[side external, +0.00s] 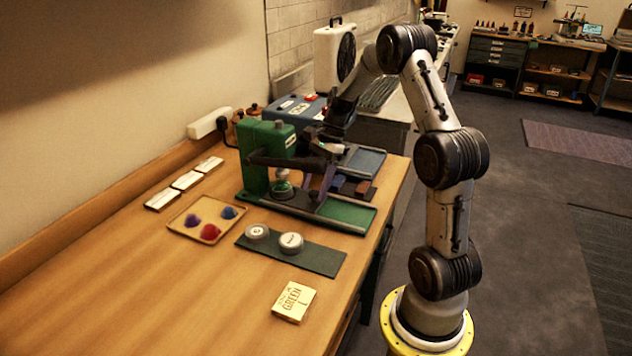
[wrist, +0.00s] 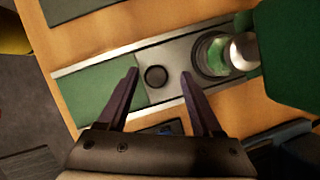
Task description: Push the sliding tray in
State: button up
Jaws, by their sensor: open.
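The sliding tray (wrist: 178,62) is a grey metal plate with a dark round knob (wrist: 155,76), lying in the green track (wrist: 95,90) of the green press (side external: 267,150). Its inner end, with a round green-and-silver part (wrist: 213,53), is at the press head in the wrist view. My gripper (wrist: 159,74) is open, with one finger on each side of the knob; I cannot tell whether either touches it. In the side view my gripper (side external: 324,190) is low over the track and hides part of the tray.
A blue press (side external: 295,108) with its own track (side external: 365,161) stands close behind. In front lie a dark mat (side external: 320,259) with two round pieces, a tray (side external: 178,222) of coloured pieces and a note block (side external: 294,301). The table's near left is clear.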

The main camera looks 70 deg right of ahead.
jog(key=v, duration=1.4)
jog(key=a+r+n+h, duration=0.1)
jog(key=a+r+n, duration=0.3)
jog(key=a, duration=0.6)
jog(key=a+r+n+h, duration=0.1)
jog(key=a+r+n, duration=0.1)
jog(key=a+r, duration=0.5)
jog(key=s+a+f+n+t+h, duration=0.1)
jog(key=s+a+f+n+t, duration=0.1)
jog(key=s+a+n, duration=0.65)
jog(key=s+a+f+n+t+h, duration=0.1)
jog(key=s+a+f+n, duration=0.1)
jog(key=s+f+n, duration=0.4)
jog(key=shift+s+f+n+t, duration=0.25)
jog(key=shift+f+n+t, duration=0.15)
jog(key=shift+f+n, duration=0.5)
